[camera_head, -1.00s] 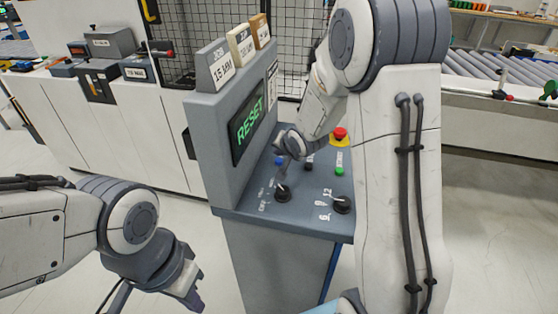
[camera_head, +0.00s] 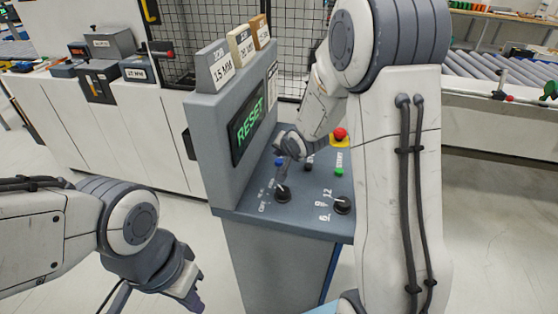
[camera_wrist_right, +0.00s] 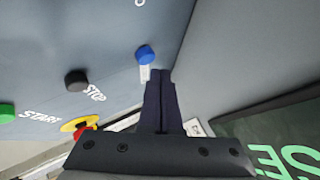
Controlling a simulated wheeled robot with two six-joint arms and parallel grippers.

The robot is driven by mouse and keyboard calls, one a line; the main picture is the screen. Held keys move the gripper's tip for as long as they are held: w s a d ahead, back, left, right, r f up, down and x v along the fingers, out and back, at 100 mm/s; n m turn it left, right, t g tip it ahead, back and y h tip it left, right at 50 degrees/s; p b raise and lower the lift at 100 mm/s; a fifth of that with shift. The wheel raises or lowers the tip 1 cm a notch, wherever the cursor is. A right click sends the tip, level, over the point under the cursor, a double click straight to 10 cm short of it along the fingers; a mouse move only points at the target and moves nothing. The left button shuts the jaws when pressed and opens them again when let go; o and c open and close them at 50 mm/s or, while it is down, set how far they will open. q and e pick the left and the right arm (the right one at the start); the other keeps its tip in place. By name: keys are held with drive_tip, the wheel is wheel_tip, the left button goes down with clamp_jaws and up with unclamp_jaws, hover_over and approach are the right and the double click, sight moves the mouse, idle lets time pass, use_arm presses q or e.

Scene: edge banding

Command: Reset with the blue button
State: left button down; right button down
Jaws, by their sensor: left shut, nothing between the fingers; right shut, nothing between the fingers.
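The blue button (camera_head: 279,161) sits on the grey control panel (camera_head: 240,211), at the foot of the upright screen housing. It also shows in the right wrist view (camera_wrist_right: 145,53), just left of my right gripper's fingertips. My right gripper (camera_head: 284,174) is shut and empty, its fingers angled down over the panel close to the button. In the right wrist view the closed fingers (camera_wrist_right: 161,78) partly cover the button's label; I cannot tell any contact. The screen (camera_head: 246,130) reads RESET in green. My left gripper (camera_head: 197,302) is shut and empty, low at the left, away from the panel.
Near the blue button are a black stop button (camera_head: 308,162), a green start button (camera_head: 339,171) and a red emergency knob (camera_head: 340,134). Two black rotary knobs (camera_head: 283,194) (camera_head: 342,205) sit at the panel's front. Labelled blocks (camera_head: 241,45) stand on the housing. Open floor lies left.

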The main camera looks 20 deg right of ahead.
idle(0.6)
drive_tip(key=shift+f, duration=0.4)
drive_tip(key=shift+f+b, duration=0.5)
drive_tip(key=shift+b, duration=0.05)
idle(0.4)
idle(0.4)
drive_tip(key=shift+r+p, duration=0.9)
drive_tip(key=shift+p, duration=0.15)
wheel_tip(320, 180, up, 5)
drive_tip(key=p, duration=0.5)
